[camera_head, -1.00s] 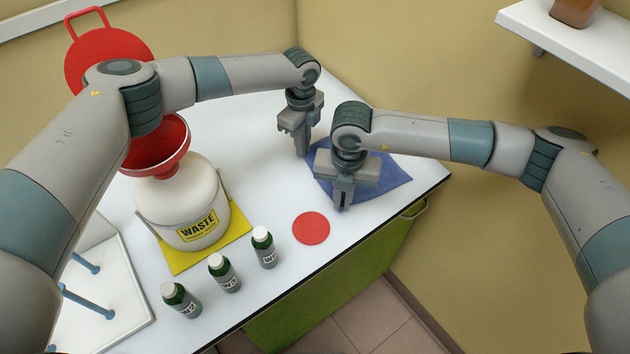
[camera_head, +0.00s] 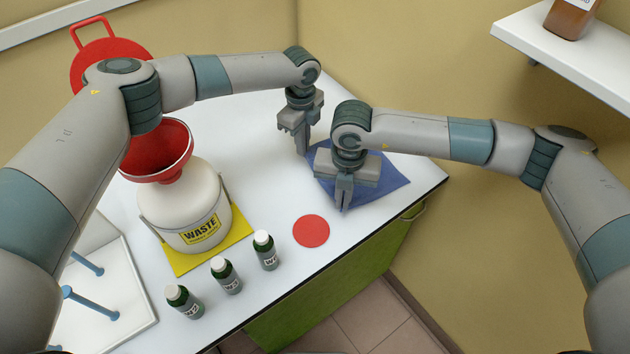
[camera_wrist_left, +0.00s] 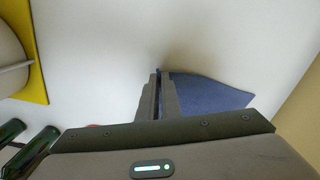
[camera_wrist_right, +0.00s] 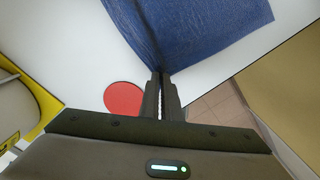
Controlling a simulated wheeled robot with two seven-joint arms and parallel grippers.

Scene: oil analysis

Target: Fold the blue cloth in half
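The blue cloth (camera_head: 385,181) lies at the right end of the white table, partly hidden by my right gripper and forearm. My left gripper (camera_head: 302,150) points down at the cloth's left corner. In the left wrist view its fingers (camera_wrist_left: 160,76) are nearly together, with the cloth (camera_wrist_left: 207,93) running from them to the right. My right gripper (camera_head: 343,207) points down at the cloth's near corner. In the right wrist view its fingers (camera_wrist_right: 161,76) are close together, and the cloth (camera_wrist_right: 205,35) creases toward them. Both grippers look shut on the cloth's edge.
A red disc (camera_head: 311,231) lies left of my right gripper. A white waste container (camera_head: 187,205) with a red funnel (camera_head: 157,160) stands on a yellow mat (camera_head: 240,228). Several green bottles (camera_head: 226,275) stand in front. The table's right edge is close to the cloth.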

